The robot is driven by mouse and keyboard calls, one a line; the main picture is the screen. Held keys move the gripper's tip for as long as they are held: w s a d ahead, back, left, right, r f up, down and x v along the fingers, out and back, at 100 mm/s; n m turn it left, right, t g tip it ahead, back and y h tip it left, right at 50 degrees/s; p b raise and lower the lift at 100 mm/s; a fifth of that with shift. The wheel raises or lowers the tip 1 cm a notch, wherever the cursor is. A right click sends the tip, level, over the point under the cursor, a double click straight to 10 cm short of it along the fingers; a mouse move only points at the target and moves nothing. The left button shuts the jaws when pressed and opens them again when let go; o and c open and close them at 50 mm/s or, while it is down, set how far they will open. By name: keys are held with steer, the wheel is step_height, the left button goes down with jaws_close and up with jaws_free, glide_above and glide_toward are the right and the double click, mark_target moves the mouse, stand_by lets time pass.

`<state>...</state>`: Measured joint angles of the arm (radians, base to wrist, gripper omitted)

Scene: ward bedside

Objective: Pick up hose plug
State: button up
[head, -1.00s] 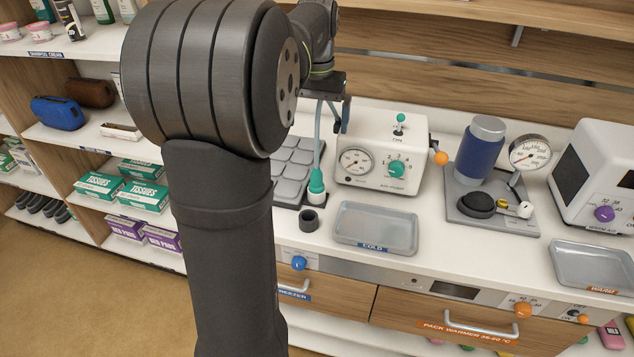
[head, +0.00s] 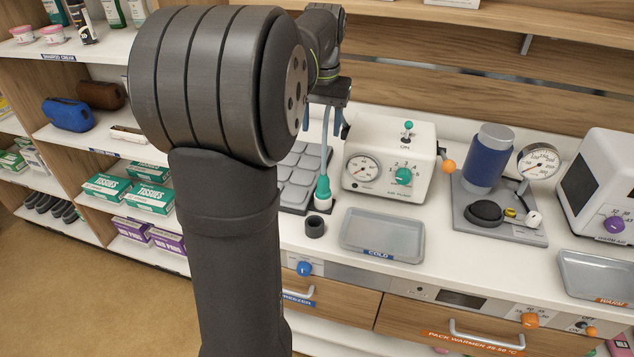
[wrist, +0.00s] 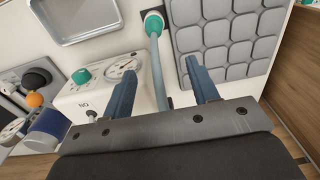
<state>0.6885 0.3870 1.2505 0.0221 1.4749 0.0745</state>
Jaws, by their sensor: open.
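The hose plug (head: 322,192) is a teal-green grip with a pale lower end. It stands upright by the right edge of the grey padded mat, and a grey-blue hose rises from its top. It also shows at the top of the wrist view (wrist: 153,23). My gripper (head: 323,127) is above the plug and open, its blue fingers pointing down. In the wrist view the gripper (wrist: 161,62) has the hose running between its two fingers, nearer the left one. The plug lies beyond the fingertips, not between them.
The air pump box (head: 388,160) stands close to the right of the plug. A small dark ring-shaped cup (head: 315,227) sits in front of it. The grey padded mat (head: 290,195) is to the left, and a COLD tray (head: 383,250) is at front right.

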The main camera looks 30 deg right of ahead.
steer(key=w+a+f+n+t, duration=0.2)
steer(key=w+a+f+t, duration=0.3)
steer(key=w+a+f, duration=0.15)
steer(key=m+t+h, duration=0.2)
steer(key=m+h, duration=0.2)
steer(key=h, duration=0.7)
glide_toward(320, 188)
steer(key=x, duration=0.8)
steer(key=shift+w+f, duration=0.1)
steer(key=shift+x, duration=2.7)
steer(key=c, duration=1)
